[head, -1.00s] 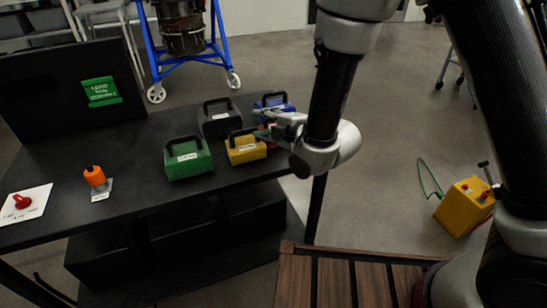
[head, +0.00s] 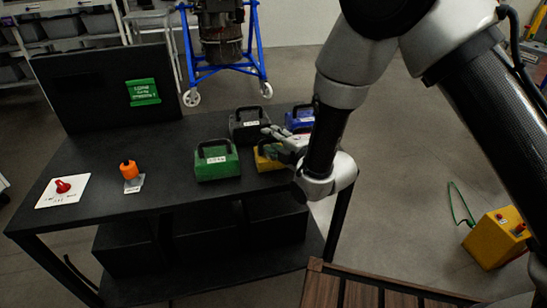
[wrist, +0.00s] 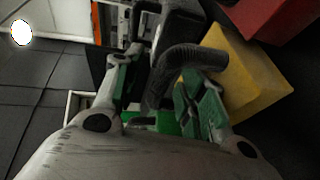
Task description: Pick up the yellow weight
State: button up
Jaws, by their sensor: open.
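The yellow weight (head: 269,163) stands on the black table, its upper part partly covered by my gripper (head: 270,140) in the head view. In the wrist view, the yellow weight (wrist: 250,78) is at the right, and its black ridged handle (wrist: 190,60) passes across the space between my two fingers. My gripper (wrist: 160,98) is open, with green pads on its fingers. The handle appears to lie between the fingers. I cannot tell whether either finger touches it.
A green weight (head: 217,166) stands close left of the yellow one, a black weight (head: 248,130) behind, and a blue weight (head: 300,123) behind right. A red block (wrist: 275,15) is beside it in the wrist view. An orange-topped item (head: 129,170) stands left.

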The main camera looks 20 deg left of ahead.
grip_shut()
jog(key=shift+r, duration=0.15)
notch_tip(320, 180, up, 10)
jog(key=shift+f, duration=0.1)
dwell(0.6)
